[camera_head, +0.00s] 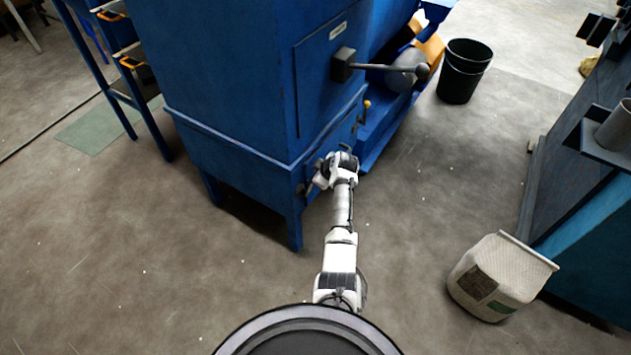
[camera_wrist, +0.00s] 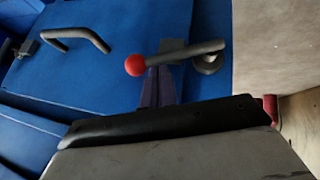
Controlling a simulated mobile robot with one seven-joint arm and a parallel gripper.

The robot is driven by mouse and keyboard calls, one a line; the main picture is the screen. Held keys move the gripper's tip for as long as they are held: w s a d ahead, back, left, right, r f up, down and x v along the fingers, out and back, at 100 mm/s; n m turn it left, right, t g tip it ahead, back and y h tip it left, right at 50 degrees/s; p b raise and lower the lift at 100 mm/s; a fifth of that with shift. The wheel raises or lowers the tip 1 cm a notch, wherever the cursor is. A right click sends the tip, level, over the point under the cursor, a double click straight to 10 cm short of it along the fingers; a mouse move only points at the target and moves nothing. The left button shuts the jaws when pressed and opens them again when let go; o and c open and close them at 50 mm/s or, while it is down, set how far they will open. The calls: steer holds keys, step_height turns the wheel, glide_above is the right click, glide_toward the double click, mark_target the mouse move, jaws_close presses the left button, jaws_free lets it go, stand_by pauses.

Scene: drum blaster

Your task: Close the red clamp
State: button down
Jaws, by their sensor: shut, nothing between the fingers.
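The red clamp shows in the wrist view as a dark curved lever (camera_wrist: 190,52) with a red ball knob (camera_wrist: 135,65) at its left end and a round pivot at its right end. It sits against a blue panel. My gripper (camera_wrist: 165,85) is shut and empty, its dark fingers just below the lever and right of the knob. I cannot tell whether they touch the lever. In the head view my gripper (camera_head: 318,180) is at the lower front corner of the blue machine (camera_head: 236,80); the red knob cannot be made out there.
A dark bent handle (camera_wrist: 78,38) is on the blue panel, left of the knob. In the head view, a large lever (camera_head: 380,67) juts from the machine above my arm. A black bin (camera_head: 464,72) and a white container (camera_head: 500,277) stand to the right, with open floor between.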

steer(key=shift+w+d+f+m+g+y+b, duration=0.15)
steer(key=shift+w+d+f+g+y+b, duration=0.2)
steer(key=shift+b, duration=0.5)
steer(key=shift+w+f+m+g+y+b, duration=0.15)
steer(key=shift+f+g+y+b, duration=0.15)
steer(key=shift+g+b, duration=0.4)
steer(key=v, duration=1.3)
steer(key=shift+s+d+r, duration=0.2)
steer(key=shift+s+r, duration=0.05)
